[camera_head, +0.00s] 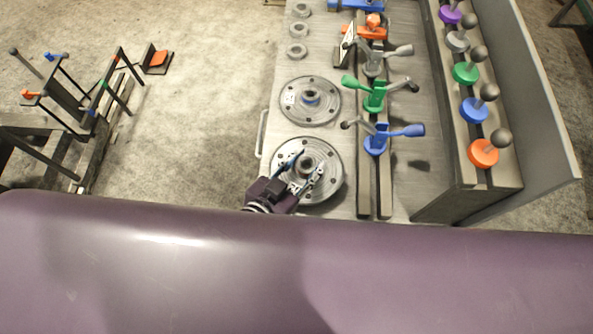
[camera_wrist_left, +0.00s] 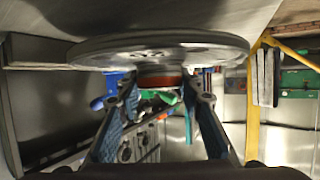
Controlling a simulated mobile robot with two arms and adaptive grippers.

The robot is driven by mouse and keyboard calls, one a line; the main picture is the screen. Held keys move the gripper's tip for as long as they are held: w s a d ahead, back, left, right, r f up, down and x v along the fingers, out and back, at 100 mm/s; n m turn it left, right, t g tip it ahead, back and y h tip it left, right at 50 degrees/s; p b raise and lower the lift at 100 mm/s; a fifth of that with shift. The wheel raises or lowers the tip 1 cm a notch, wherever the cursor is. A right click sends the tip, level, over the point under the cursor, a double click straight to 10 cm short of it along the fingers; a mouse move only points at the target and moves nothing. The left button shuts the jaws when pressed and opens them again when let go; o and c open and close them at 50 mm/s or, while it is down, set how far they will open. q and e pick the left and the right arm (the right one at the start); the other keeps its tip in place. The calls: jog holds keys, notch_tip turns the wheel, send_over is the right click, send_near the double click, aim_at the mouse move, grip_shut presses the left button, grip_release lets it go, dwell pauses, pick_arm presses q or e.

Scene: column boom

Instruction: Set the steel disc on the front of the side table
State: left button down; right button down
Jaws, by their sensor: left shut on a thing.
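A round steel disc (camera_head: 332,185) with holes around its face is at the near left of a grey metal table top (camera_head: 325,65). My left gripper (camera_head: 305,172) is over it, shut on its central hub. In the left wrist view, the disc (camera_wrist_left: 200,42) spans the top, and its hub with an orange-red band (camera_wrist_left: 160,81) sits between the two fingertips. I cannot tell whether the disc touches the surface. A second, similar disc (camera_head: 325,112) with a blue ring at its hub lies just beyond it. My right gripper is not in view.
Green (camera_head: 375,98) and blue (camera_head: 376,145) handled clamps stand on rails right of the discs. A rack with several coloured knobs (camera_head: 483,152) is farther right. Several small steel rings (camera_head: 297,51) lie beyond the discs. A dark stand (camera_head: 65,95) is on the floor at left.

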aim_at(310, 164)
pick_arm(q)
jog(key=shift+w+d+r, duration=0.25)
jog(key=shift+w+d, duration=0.1)
jog(key=shift+w, duration=0.35)
jog(key=shift+f+p, duration=0.5)
jog(key=shift+f, duration=1.2)
jog(key=c, duration=1.7)
grip_release()
jog(key=shift+s+f, duration=0.15)
jog(key=shift+f, duration=0.2)
jog(key=shift+c, duration=0.2)
jog(key=o, duration=0.4)
jog(key=shift+r, duration=0.1)
jog(key=b+v, duration=0.2)
jog(key=v, duration=0.8)
jog(key=shift+s+a, duration=0.15)
jog(key=shift+s, duration=0.05)
jog(key=shift+v, duration=0.85)
